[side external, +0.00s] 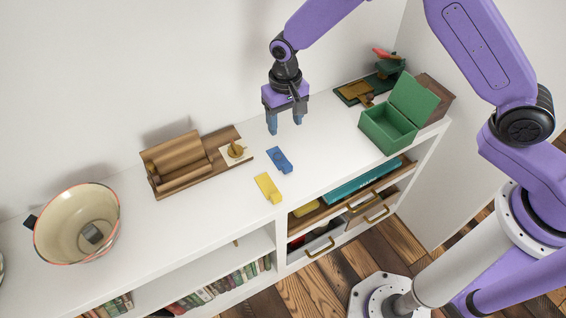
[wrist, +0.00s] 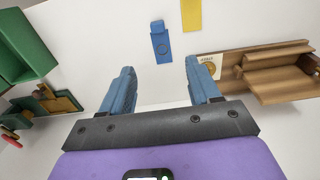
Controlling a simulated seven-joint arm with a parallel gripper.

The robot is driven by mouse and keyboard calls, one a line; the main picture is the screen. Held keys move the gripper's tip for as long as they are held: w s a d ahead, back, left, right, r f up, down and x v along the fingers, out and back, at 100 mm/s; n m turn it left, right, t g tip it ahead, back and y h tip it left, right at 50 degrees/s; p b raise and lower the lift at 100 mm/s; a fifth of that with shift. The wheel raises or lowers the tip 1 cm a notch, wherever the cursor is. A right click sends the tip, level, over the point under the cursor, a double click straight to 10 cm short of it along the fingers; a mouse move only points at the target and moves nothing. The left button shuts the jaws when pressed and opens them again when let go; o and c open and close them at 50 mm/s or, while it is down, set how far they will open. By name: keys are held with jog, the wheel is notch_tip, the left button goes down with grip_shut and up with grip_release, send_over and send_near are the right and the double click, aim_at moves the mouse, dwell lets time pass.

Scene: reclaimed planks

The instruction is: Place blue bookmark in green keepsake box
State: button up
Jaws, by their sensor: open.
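The blue bookmark (side external: 279,160) lies flat on the white shelf top, and it also shows in the wrist view (wrist: 161,42) beyond my fingertips. The green keepsake box (side external: 388,128) stands to the right with its lid raised. Its edge shows at the left of the wrist view (wrist: 25,50). My gripper (side external: 284,124) is open and empty above the shelf, a little behind the bookmark and apart from it. Its blue fingers also show in the wrist view (wrist: 160,82) with a clear gap between them.
A yellow bookmark-like piece (side external: 267,188) lies just in front of the blue one. A wooden stand (side external: 182,160) is at the left, with a bowl (side external: 77,224) further left. Dark green and brown items (side external: 362,90) sit behind the box. An open drawer (side external: 350,192) juts out below the shelf top.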

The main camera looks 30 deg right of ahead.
aim_at(286, 164)
jog(key=f, duration=1.7)
jog(key=shift+d, duration=0.2)
grip_shut()
